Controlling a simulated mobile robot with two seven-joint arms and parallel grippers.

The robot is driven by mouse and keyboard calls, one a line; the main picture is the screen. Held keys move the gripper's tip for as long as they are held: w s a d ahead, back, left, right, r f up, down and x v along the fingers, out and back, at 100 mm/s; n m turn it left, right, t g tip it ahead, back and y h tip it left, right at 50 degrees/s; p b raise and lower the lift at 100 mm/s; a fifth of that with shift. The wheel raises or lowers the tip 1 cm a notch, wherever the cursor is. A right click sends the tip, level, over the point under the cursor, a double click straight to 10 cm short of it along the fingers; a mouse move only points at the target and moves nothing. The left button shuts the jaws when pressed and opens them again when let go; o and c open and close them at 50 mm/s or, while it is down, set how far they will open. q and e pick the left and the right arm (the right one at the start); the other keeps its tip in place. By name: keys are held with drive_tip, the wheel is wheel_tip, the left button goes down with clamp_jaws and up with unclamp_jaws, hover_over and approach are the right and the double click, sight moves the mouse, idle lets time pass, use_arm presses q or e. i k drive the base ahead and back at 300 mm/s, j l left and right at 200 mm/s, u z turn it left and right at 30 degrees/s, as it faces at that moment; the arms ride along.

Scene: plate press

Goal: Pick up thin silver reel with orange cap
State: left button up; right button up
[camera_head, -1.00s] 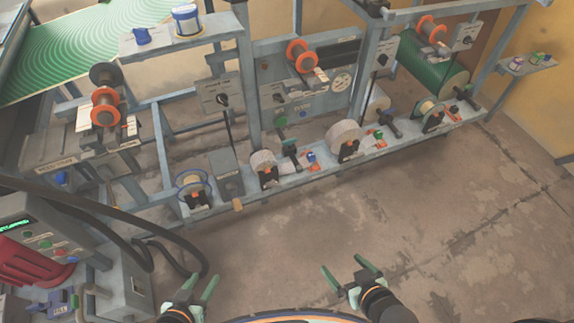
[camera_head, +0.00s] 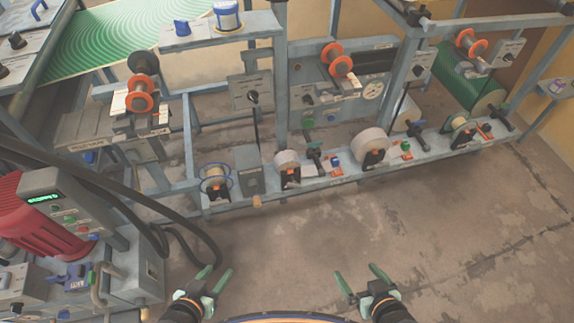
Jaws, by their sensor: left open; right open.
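Two silver-grey reels with orange at the hub stand on the low rail of the machine. One reel (camera_head: 287,158) is left of centre, and a larger-looking one (camera_head: 368,140) is further right. I cannot tell for sure which is the thin one. My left gripper (camera_head: 216,275) is open and empty, above the floor in front of the rail. My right gripper (camera_head: 358,275) is open and empty at the bottom, right of centre. Both grippers are well apart from the reels.
A blue-rimmed reel (camera_head: 215,170) and another reel (camera_head: 460,126) stand on the same rail (camera_head: 330,178). Orange spools (camera_head: 138,103) sit higher up. A red-and-grey control unit (camera_head: 45,225) with black hoses is at the left. The floor (camera_head: 420,230) before the rail is clear.

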sight(288, 160)
drive_tip(key=i+l, duration=0.45)
drive_tip(key=i, duration=0.15)
drive_tip(key=i+l+u, duration=0.2)
drive_tip(key=u, duration=0.25)
drive_tip(key=i+l+u, duration=0.15)
drive_tip(key=u, duration=0.3)
drive_tip(key=l, duration=0.1)
